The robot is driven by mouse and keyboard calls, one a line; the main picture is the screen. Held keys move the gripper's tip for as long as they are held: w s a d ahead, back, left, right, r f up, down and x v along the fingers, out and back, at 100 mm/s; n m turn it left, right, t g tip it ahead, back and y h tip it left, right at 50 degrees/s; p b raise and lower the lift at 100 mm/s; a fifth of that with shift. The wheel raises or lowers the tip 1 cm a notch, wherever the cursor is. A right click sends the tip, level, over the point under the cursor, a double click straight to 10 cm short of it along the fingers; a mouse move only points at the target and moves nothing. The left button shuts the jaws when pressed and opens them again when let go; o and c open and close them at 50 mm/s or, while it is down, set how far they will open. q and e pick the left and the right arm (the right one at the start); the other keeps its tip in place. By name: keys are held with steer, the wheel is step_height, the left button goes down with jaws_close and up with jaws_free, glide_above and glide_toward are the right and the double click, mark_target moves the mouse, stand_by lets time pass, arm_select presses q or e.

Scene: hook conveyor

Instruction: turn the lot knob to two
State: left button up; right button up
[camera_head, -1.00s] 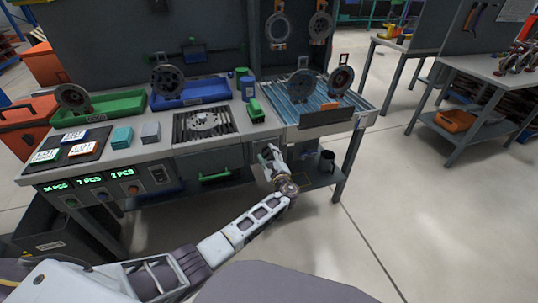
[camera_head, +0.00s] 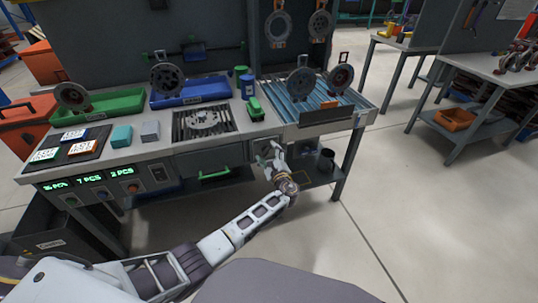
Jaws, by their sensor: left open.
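My left gripper (camera_head: 268,154) is open at the front face of the workbench (camera_head: 215,158), below the right part of its top. It is close to a small grey panel (camera_head: 262,146) on that face and partly covers it. I cannot tell whether it touches the panel. No knob or dial marking is readable there, so the lot knob cannot be made out. Another small panel (camera_head: 158,174) with a dark switch sits farther left on the front face. My right gripper is not in view.
Green-lit displays (camera_head: 91,180) with coloured buttons sit on the bench's left front. A green handle (camera_head: 214,175) projects below the top. Green bin (camera_head: 112,103), blue bin (camera_head: 190,90) and a blue slatted tray (camera_head: 300,110) stand on the bench.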

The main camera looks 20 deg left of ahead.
arm_select(q)
steer(key=v, duration=1.2)
steer(key=shift+n, duration=0.4)
stand_by(0.5)
